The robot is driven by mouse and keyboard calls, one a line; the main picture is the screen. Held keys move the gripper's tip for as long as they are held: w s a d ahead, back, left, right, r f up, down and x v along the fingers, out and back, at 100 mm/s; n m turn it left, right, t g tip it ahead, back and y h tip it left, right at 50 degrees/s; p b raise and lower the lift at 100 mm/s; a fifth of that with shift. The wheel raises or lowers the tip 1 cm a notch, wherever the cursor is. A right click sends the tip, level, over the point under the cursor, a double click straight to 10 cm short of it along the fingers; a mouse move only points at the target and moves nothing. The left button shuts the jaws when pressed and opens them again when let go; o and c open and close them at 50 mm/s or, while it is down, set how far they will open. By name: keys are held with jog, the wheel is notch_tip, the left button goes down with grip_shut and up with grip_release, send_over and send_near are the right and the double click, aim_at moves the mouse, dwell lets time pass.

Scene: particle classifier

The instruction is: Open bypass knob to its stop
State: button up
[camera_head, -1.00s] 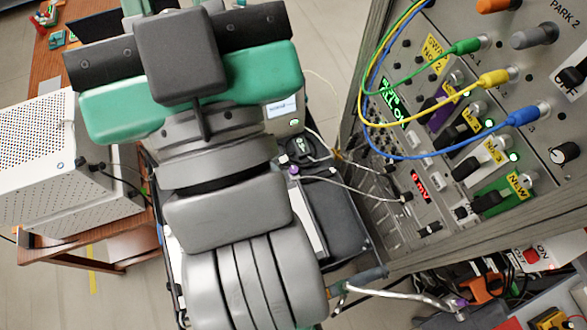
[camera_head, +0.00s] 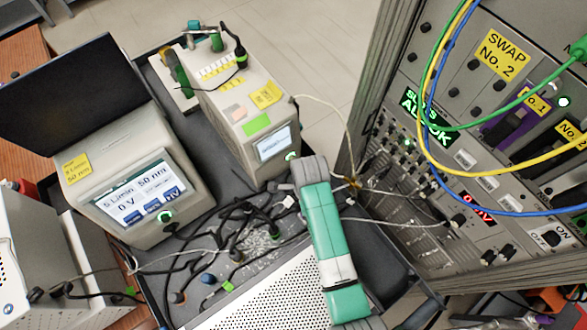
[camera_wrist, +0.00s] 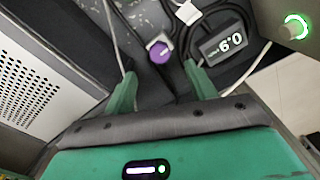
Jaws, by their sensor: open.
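A purple knob (camera_wrist: 160,50) with a pale pointer mark sits on a dark surface in the wrist view. I cannot read any label on it. My gripper (camera_wrist: 159,68) is open and empty, its two green fingers spread to the left and right, with the knob just beyond and between the fingertips. I cannot tell how far the knob is in depth. In the head view the green body of my gripper (camera_head: 330,235) stands over the cart, and the knob is hidden there.
A small display (camera_wrist: 222,45) and cables lie right of the knob. A beige box with a lit green button (camera_head: 291,156) stands behind my gripper. A perforated white box (camera_head: 265,300) is to its left, and the rack with hanging coloured cables (camera_head: 490,125) is to its right.

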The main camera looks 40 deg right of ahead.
jog(key=shift+s+f, duration=0.1)
jog(key=shift+f, duration=0.2)
notch_tip(320, 180, down, 7)
jog(key=shift+b, duration=0.65)
jog(key=shift+c, duration=0.5)
jog(key=c, duration=0.9)
